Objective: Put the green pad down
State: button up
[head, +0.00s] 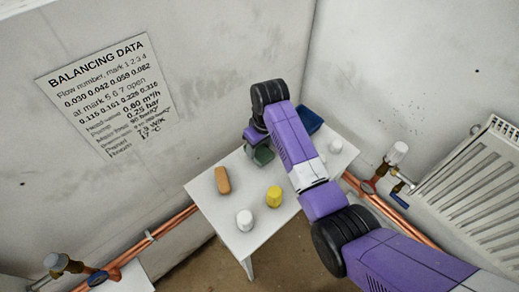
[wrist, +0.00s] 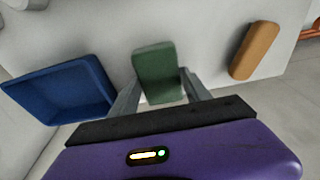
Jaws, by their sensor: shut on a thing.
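The green pad (wrist: 156,68) is a dark green block between the fingers of my gripper (wrist: 160,92) in the wrist view. My gripper is shut on it, over the white table (head: 231,222). In the head view the green pad (head: 262,155) shows just below my gripper, partly hidden by my wrist. I cannot tell whether the pad touches the table top.
A blue tray (wrist: 62,90) stands beside the pad; my arm partly covers it in the head view (head: 308,121). An orange block (head: 222,180), a yellow cap (head: 274,196) and white caps (head: 245,220) (head: 335,146) stand on the table. Copper pipes and a radiator (head: 470,180) line the walls.

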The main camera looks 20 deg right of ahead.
aim_at(263, 153)
jog(key=shift+f, duration=0.95)
jog(key=shift+f, duration=0.1)
jog(key=o, duration=1.2)
notch_tip(263, 153, up, 12)
jog(key=s, duration=0.1)
jog(key=shift+s+d, duration=0.25)
jog(key=shift+s, duration=0.1)
